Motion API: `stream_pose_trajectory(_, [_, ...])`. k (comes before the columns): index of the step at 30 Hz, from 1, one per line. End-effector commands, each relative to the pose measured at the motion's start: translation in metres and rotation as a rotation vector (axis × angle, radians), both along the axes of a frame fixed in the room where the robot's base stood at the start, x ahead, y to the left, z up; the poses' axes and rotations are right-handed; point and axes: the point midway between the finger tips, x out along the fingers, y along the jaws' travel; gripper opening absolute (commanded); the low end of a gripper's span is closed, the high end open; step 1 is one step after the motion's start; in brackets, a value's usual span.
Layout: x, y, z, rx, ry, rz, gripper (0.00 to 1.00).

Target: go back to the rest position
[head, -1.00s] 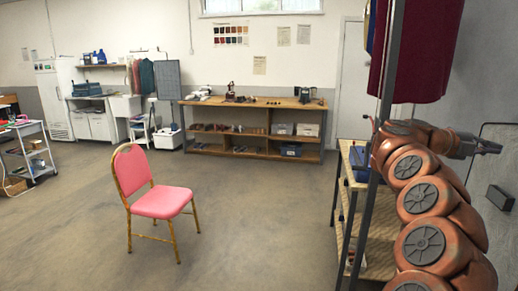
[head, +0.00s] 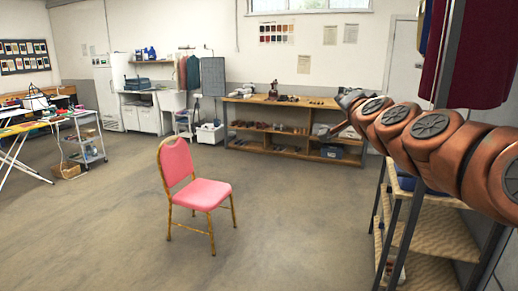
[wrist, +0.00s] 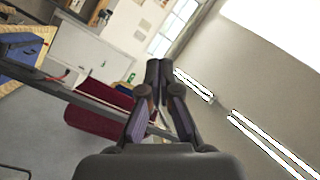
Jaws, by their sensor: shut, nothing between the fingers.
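My gripper (wrist: 158,75) shows in the wrist view with its two fingers meeting at the tips. It is shut and empty, with the wall, ceiling and hanging dark red cloth behind it. In the head view my orange arm reaches in from the right edge towards the middle right. The gripper's fingers are hard to make out there, in front of the far workbench's right side.
A pink chair (head: 203,194) stands on open floor. A shelf rack (head: 421,237) is close below my arm at the right, with dark red cloth (head: 474,60) hanging above it. A wooden workbench (head: 262,101) lines the back wall. A white trolley (head: 82,135) stands at the left.

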Motion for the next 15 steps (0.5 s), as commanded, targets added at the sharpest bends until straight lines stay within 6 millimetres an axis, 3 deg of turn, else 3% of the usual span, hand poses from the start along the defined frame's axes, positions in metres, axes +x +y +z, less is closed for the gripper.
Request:
stream_pose_trajectory(3, [-0.028, 0.053, -0.040, -0.110, 0.126, 0.148, 0.00])
stream_pose_trajectory(6, [-0.058, 0.088, -0.084, -0.203, 0.250, 0.262, 0.00])
stream_pose_trajectory(10, [-0.104, 0.117, -0.142, -0.314, 0.415, 0.386, 0.00])
stream_pose_trajectory(15, [-0.176, 0.130, -0.218, -0.443, 0.650, 0.514, 0.00])
